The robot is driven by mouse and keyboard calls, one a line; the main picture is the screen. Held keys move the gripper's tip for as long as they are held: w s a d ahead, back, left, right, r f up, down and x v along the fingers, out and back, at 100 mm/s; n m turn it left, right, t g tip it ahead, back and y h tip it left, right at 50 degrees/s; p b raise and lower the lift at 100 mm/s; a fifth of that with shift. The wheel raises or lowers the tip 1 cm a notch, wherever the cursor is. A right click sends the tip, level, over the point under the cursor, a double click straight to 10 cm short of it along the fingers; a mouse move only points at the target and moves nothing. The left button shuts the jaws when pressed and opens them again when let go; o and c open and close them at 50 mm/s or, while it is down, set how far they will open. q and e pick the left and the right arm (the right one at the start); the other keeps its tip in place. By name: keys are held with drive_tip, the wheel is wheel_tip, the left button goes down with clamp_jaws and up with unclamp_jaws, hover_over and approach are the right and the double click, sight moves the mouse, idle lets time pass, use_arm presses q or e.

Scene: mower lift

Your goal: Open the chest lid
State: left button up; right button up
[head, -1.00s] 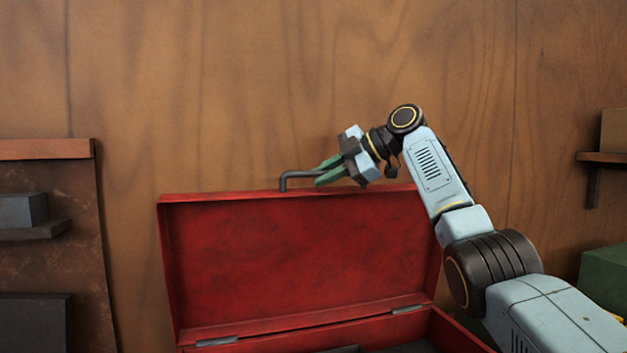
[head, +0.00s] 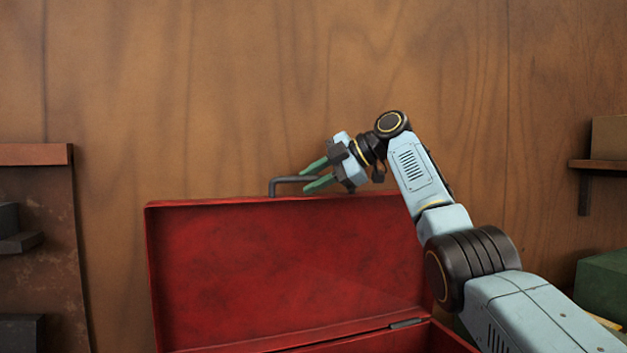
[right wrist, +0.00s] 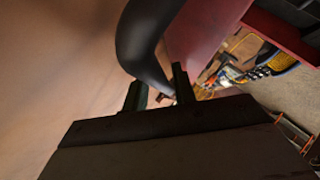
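The red chest's lid (head: 285,265) stands raised, nearly upright, in the head view, with its inner face toward me. A dark bent handle (head: 273,187) sticks up from the lid's top edge. My right gripper (head: 304,180) is at this handle with its green fingers spread apart, one above and one below the bar. In the right wrist view the thick dark handle (right wrist: 145,45) passes in front of the parted fingers (right wrist: 158,88). Whether a finger touches the bar cannot be told. My left gripper is not in view.
A wooden wall stands behind the chest. A brown panel with shelves (head: 40,155) is at the left. A wall shelf (head: 600,164) and a green box (head: 603,280) are at the right. Small items (right wrist: 225,75) lie below in the right wrist view.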

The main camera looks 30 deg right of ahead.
drive_tip(key=shift+f, duration=0.25)
drive_tip(key=v, duration=1.4)
drive_tip(key=shift+a+r+b, duration=0.15)
drive_tip(key=shift+b, duration=0.2)
